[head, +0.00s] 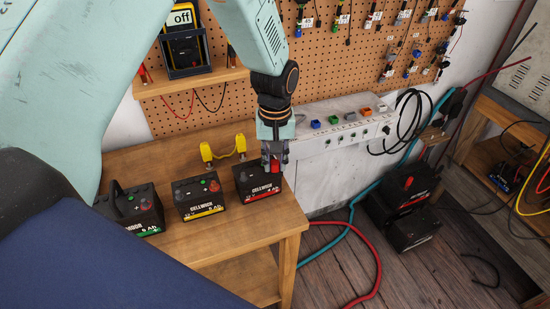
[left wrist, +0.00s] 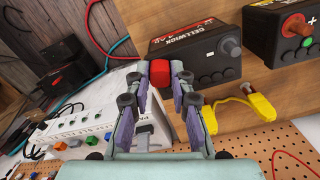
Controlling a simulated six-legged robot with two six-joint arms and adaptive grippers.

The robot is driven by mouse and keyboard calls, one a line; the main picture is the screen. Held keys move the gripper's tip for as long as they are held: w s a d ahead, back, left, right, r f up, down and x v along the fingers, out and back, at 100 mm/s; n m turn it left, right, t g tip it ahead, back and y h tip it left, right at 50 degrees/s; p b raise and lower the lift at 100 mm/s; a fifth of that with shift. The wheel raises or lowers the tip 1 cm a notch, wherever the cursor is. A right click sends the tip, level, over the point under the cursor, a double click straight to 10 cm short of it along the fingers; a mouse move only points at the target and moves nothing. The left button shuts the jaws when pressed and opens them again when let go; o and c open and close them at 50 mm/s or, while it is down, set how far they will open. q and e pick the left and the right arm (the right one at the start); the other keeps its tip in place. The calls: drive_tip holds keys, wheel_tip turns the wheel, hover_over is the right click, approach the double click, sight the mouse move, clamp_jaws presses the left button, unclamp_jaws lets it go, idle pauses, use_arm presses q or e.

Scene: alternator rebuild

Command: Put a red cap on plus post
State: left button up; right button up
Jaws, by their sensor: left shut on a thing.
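My left gripper (head: 274,163) points down over the rear of the right-hand black battery (head: 258,187) on the wooden bench. It is shut on a red cap (head: 275,168), which also shows between the fingertips in the left wrist view (left wrist: 160,73). There, the cap overlaps a top corner of the battery (left wrist: 195,55). A bare grey post (left wrist: 230,46) stands at the other end of that top. Any post under the cap is hidden, and I cannot tell whether the cap touches one. My right gripper is out of view.
The middle battery (head: 198,200) and left battery (head: 130,212) stand beside it with red on their posts.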

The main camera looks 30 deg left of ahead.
sight(275, 163)
use_arm(q)
drive_tip(key=o, duration=0.8)
wheel_tip(275, 163, up, 12)
idle(0.5)
